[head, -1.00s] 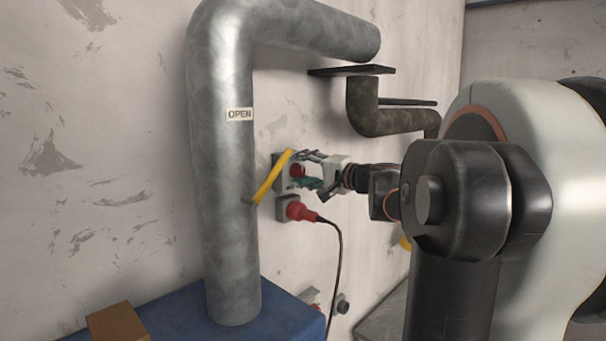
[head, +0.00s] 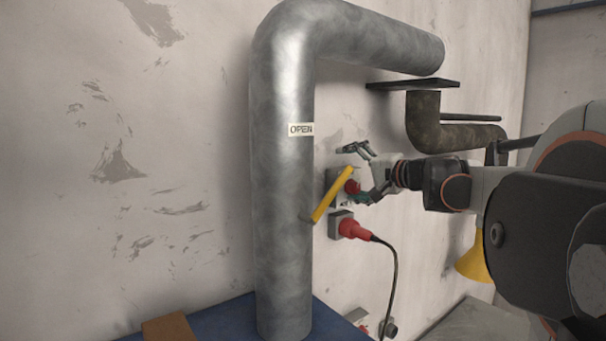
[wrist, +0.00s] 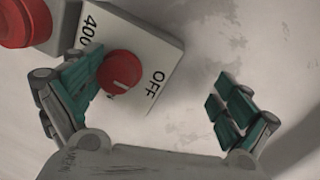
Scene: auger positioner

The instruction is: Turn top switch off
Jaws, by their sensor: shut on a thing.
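The top switch is a red round knob (wrist: 120,72) on a pale plate marked "400" and "OFF", on a grey box. A short pale mark shows on the knob; I cannot tell which setting it points at. In the head view the red knob (head: 352,187) is on the wall just right of the yellow lever. My gripper (wrist: 160,100) is at the switch with its fingers wide apart. The left finger in the wrist view is right against or beside the knob; contact is unclear. The right finger is over bare wall, well clear of the knob.
A yellow lever (head: 333,195) juts from the thick grey pipe (head: 281,190) labelled "OPEN", close to the switch and my fingers. Below the switch, a red plug (head: 355,230) with a black cable sits in a socket. A dark rusty pipe (head: 440,130) runs above my arm.

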